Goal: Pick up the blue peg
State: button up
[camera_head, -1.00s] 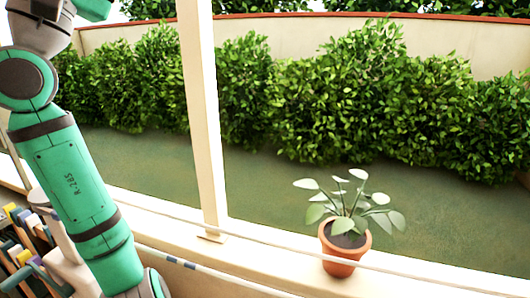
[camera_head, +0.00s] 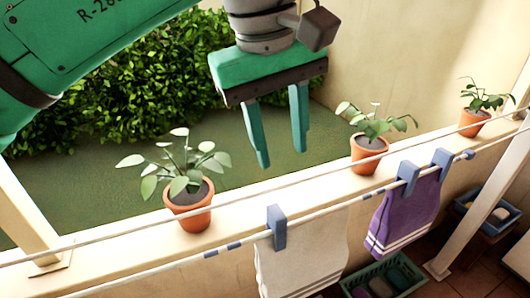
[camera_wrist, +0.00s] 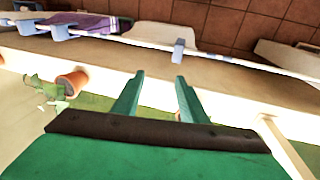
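Several blue pegs sit on the line. One blue peg (camera_head: 277,227) clips a white towel (camera_head: 300,262); in the wrist view a peg (camera_wrist: 178,50) shows just beyond the fingertips. Two more, a left peg (camera_head: 408,178) and a right peg (camera_head: 442,163), clip a purple towel (camera_head: 405,213). I cannot tell which one the task means. My gripper (camera_head: 282,158) is open and empty, with its fingers pointing down, above the white towel's peg in the head view and apart from it. In the wrist view its two green fingers (camera_wrist: 160,76) have nothing between them.
A thin upper line (camera_head: 330,172) runs along the ledge (camera_head: 250,199). Potted plants stand there at left (camera_head: 188,205), middle (camera_head: 367,154) and right (camera_head: 474,122). A green crate (camera_head: 410,275) and a blue basin (camera_head: 490,220) are low at right. A post (camera_head: 478,208) stands at right.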

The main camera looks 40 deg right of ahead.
notch_tip(320, 180, down, 2)
jog(key=s+a+y, duration=0.1)
jog(key=a+y, duration=0.1)
send_over(277, 212)
jog(key=f, duration=0.3)
jog(key=a+f, duration=0.1)
jog(key=shift+w+f, duration=0.15)
jog(key=shift+f, duration=0.25)
jog(key=shift+d+f, duration=0.15)
jog(key=shift+f, duration=0.9)
jog(key=shift+d+f, duration=0.2)
jog(key=shift+f, duration=0.8)
jog(key=shift+d+f, duration=0.15)
jog(key=shift+f, duration=0.9)
jog(key=shift+c, duration=0.3)
grip_shut()
